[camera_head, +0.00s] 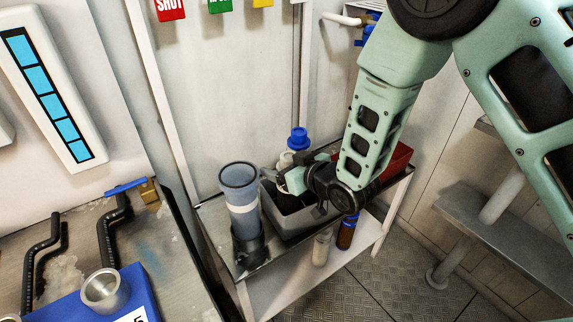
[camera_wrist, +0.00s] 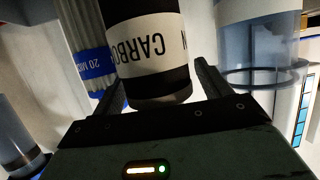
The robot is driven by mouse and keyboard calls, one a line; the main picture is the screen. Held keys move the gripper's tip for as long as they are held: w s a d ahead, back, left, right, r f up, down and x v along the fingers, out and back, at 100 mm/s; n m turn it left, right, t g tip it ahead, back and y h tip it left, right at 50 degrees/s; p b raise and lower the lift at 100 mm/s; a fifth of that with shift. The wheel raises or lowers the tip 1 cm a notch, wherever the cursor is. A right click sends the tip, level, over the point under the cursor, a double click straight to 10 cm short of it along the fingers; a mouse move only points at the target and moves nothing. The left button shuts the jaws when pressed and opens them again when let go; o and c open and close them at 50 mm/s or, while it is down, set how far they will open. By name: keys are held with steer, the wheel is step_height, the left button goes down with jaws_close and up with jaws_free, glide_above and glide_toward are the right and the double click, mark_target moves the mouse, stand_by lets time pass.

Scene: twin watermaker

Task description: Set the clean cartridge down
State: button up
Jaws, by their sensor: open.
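A black cartridge with a white band reading "CARBO…" (camera_wrist: 148,50) stands between the two fingers of my gripper (camera_wrist: 160,85) in the wrist view. The fingers are apart, one on each side of it, with gaps visible. Beside it on the left is a pale ribbed cartridge with a blue "20 MI…" band (camera_wrist: 92,62). In the head view my gripper (camera_head: 293,180) is low over a grey bin (camera_head: 292,222) on the cart. My wrist and gripper hide much of the bin's contents, and the cartridge's lower end is hard to make out.
A clear blue filter housing (camera_head: 241,190) stands close left of the bin. A blue-capped bottle (camera_head: 297,140) is behind, and a red bin (camera_head: 396,158) is to the right. An amber bottle (camera_head: 347,233) stands on the lower shelf. A bench with a metal cup (camera_head: 104,291) is at left.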

steer(key=shift+r, duration=0.2)
steer(key=s+d+r+g+h, duration=0.2)
steer(key=s+d+r+g, duration=0.1)
steer(key=s, duration=0.7)
steer(key=s+d+r+g+h, duration=0.3)
steer(key=s+d, duration=0.3)
steer(key=s, duration=0.4)
steer(key=s+d+r+g+h, duration=0.3)
steer(key=s+d+r+g, duration=0.1)
steer(key=s, duration=0.7)
steer(key=shift+d+r+g, duration=0.4)
steer(key=shift+d+r, duration=0.05)
steer(key=shift+r, duration=0.4)
